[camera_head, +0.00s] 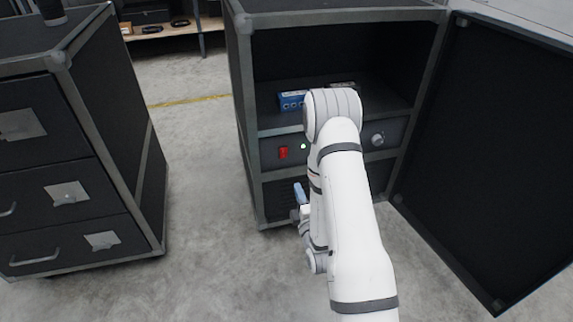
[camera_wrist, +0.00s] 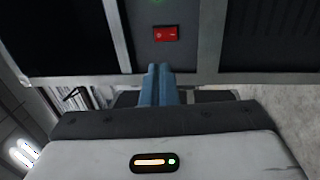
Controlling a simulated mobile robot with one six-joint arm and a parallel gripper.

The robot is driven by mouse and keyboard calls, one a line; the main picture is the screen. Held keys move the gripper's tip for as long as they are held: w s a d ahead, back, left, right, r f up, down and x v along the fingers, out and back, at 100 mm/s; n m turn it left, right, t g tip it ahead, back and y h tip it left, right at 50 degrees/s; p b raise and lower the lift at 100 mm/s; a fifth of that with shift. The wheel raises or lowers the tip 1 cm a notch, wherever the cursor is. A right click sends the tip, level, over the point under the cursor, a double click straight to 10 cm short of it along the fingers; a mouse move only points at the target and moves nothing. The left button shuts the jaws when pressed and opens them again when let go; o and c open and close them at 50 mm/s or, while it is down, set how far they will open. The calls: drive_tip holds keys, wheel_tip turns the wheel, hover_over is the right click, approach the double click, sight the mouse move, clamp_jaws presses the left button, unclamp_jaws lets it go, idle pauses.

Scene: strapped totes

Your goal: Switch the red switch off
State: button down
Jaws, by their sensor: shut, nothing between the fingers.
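The red switch (camera_head: 283,153) is a small upright rocker on the dark front panel of the open cabinet, left of a lit green lamp (camera_head: 304,147). It also shows in the wrist view (camera_wrist: 165,34), ahead of the fingertips near the top. My gripper (camera_head: 299,190) is at the cabinet's front, a little below the switch, partly hidden by my arm in the head view. In the wrist view its blue fingers (camera_wrist: 159,70) are together and empty, and they appear apart from the switch. The rocker's tilt is too small to tell.
The cabinet door (camera_head: 490,150) stands open at the right. A round knob (camera_head: 377,139) sits at the panel's right, and a blue box (camera_head: 291,100) lies on the shelf above. A dark drawer cabinet (camera_head: 75,170) stands at the left, with clear floor (camera_head: 195,190) between.

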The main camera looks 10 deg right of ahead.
sight(285, 151)
drive_tip(key=shift+r, duration=0.1)
idle(0.3)
drive_tip(key=w+p, duration=0.2)
drive_tip(key=p, duration=0.3)
drive_tip(key=w+r+p, duration=0.1)
drive_tip(key=w+p, duration=0.1)
drive_tip(key=p, duration=0.4)
drive_tip(key=shift+w+a, duration=0.1)
drive_tip(key=shift+w, duration=0.1)
drive_tip(key=p, duration=0.4)
drive_tip(key=shift+w, duration=0.25)
drive_tip(key=w, duration=0.3)
drive_tip(key=w+b, duration=0.1)
drive_tip(key=w, duration=0.5)
drive_tip(key=shift+a+r, duration=0.25)
drive_tip(key=shift+a, duration=0.05)
